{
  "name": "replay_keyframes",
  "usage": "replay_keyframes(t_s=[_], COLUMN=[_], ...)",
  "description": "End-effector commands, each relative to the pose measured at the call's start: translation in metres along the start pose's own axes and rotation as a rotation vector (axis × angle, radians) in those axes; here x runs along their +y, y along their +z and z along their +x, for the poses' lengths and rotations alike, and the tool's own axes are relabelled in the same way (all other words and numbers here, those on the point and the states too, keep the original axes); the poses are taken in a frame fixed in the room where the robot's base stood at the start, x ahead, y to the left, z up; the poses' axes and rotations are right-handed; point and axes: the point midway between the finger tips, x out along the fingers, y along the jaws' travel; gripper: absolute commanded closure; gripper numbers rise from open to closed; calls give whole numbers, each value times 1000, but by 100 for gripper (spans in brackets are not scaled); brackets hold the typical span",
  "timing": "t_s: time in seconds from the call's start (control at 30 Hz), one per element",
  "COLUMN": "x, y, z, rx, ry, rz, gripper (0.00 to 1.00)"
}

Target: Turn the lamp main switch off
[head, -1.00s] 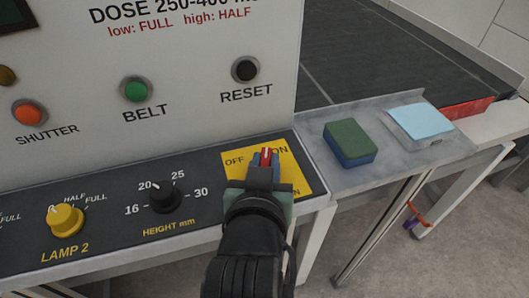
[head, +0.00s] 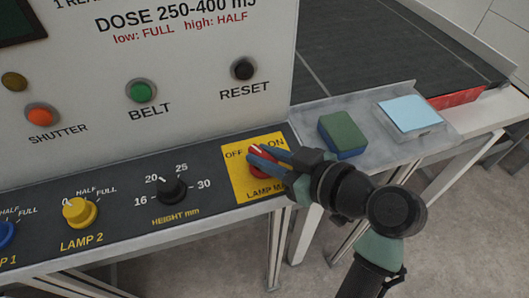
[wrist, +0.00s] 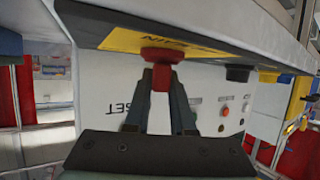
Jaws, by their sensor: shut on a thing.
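The lamp main switch is a red knob (head: 256,163) on a yellow plate (head: 240,182) marked OFF at left and ON at right. Its white pointer mark tilts up and left, between the two words; its exact setting is hard to tell. My gripper (head: 263,160) reaches in from the right, its two blue fingers shut on the knob and partly hiding it and the lettering. In the wrist view the red knob (wrist: 162,55) is at the tips of the two fingers (wrist: 161,75), with the yellow plate (wrist: 120,40) behind it.
Left of the switch are the black height knob (head: 171,188) and the yellow lamp 2 knob (head: 80,212). Above are the reset (head: 243,69), belt (head: 141,91) and shutter (head: 40,116) buttons. A green and blue block (head: 343,135) and a light blue pad (head: 411,115) lie at right.

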Motion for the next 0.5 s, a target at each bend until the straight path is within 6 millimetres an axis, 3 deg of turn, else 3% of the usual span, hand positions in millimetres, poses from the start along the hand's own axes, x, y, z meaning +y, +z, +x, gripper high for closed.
replay_keyframes(t_s=[0.5], x=[2], y=[2], z=[1], rx=[-6], ry=[-255], rz=[-104], gripper=[100])
